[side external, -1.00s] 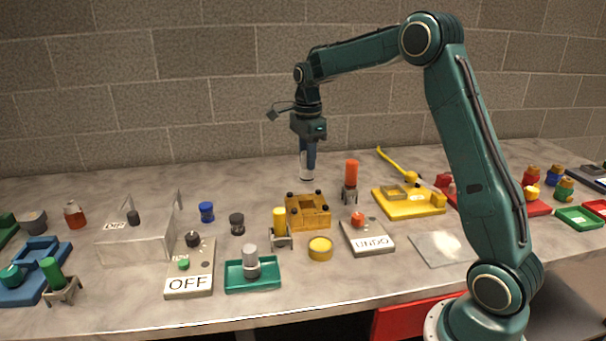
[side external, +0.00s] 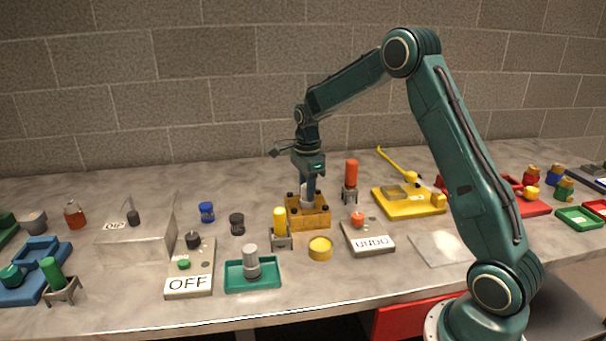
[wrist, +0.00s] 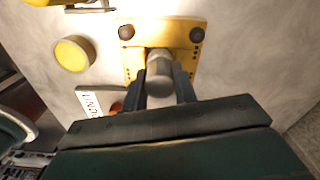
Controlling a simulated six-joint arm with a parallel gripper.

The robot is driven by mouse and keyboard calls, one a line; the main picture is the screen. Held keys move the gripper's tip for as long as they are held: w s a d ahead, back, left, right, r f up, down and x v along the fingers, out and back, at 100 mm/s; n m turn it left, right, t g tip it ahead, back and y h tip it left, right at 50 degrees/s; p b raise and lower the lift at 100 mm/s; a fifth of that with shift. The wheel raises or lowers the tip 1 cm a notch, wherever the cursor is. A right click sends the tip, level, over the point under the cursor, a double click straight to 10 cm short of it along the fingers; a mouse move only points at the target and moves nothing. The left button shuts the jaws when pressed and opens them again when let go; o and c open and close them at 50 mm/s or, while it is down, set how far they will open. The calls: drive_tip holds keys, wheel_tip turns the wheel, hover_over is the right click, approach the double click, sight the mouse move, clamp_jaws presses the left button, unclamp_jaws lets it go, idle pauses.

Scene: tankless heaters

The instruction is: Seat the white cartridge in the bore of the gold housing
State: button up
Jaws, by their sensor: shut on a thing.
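The gold housing (side external: 314,216) is a square block with dark corner knobs, standing on the marble bench. It also shows in the wrist view (wrist: 190,32). My gripper (side external: 310,189) is directly above the housing, pointing down. In the wrist view its two fingers (wrist: 160,88) are shut on the white cartridge (wrist: 159,65). The cartridge (side external: 305,190) is upright over the middle of the housing, its lower end hidden. I cannot tell how deep it sits in the bore, which is covered from both views.
A yellow cylinder in a stand (side external: 280,225) and a yellow cap (side external: 320,248) stand close in front. An orange cylinder (side external: 351,174) is behind to the right, and the UNDO panel (side external: 368,240) is at the front right. A green tray (side external: 252,274) holds a grey cylinder.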

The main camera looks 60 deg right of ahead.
drive_tip(key=shift+f, duration=0.55)
drive_tip(key=shift+f, duration=0.15)
drive_tip(key=o, duration=1)
wheel_tip(320, 180, up, 12)
drive_tip(key=shift+r, duration=0.2)
idle(0.3)
